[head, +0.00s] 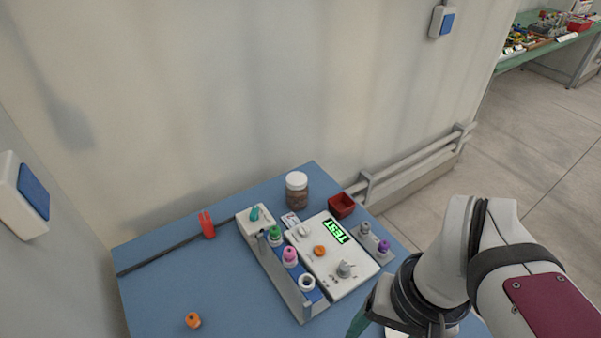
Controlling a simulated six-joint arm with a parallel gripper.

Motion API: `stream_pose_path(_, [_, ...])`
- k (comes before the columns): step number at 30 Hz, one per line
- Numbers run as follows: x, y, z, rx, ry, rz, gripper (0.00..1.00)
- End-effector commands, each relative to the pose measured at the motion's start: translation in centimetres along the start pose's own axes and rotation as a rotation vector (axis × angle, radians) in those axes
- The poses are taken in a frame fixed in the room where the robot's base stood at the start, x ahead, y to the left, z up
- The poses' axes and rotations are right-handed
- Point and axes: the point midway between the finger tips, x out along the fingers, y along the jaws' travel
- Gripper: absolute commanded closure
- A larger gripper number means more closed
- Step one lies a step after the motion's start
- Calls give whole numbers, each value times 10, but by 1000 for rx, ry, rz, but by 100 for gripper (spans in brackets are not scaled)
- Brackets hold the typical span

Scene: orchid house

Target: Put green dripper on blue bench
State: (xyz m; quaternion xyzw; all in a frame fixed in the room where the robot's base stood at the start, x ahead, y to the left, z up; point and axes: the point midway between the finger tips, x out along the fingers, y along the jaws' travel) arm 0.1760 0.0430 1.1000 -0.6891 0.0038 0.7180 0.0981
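The green dripper (275,234) stands upright in the grey-white rack (290,293), behind a pink one. The blue bench (160,285) is the table top under the rack, with bare surface to the left and front. My gripper is at the bottom edge of the head view, right of the rack. Only a small teal-green part (358,323) shows below my wrist. The fingertips are cut off or hidden, so I cannot tell whether they are open or hold anything.
A pink dripper (290,256) and a white ring-shaped one (307,282) share the rack; a teal piece (254,213) is at its far end. A white panel box (345,270), brown jar (297,190), red box (341,205), red clip (207,225) and orange dripper (193,320) surround it.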

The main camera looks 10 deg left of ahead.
Motion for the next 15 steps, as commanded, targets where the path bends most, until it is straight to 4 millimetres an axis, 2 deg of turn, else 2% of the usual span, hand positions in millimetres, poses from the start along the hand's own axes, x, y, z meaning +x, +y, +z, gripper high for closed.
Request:
stream_pose_path(1, [-16,-20,-35,-228,-11,18,32])
stream_pose_path(2, [-25,-36,-58,-400,-16,31,32])
stream_pose_path(3, [-33,-59,-88,-635,-26,47,32])
stream_pose_path(5, [-37,-98,-128,-974,-41,69,32])
stream_pose_path(6, [-35,-125,-149,-1185,-53,82,32])
stream_pose_path(9, [-21,-184,-185,-1619,-81,107,32])
stream_pose_path(10, [-16,-198,-191,-1720,-87,112,32])
stream_pose_path(12, [-6,-222,-199,-1893,-100,121,32])
stream_pose_path(15, [4,-237,-204,-2013,-111,129,32])
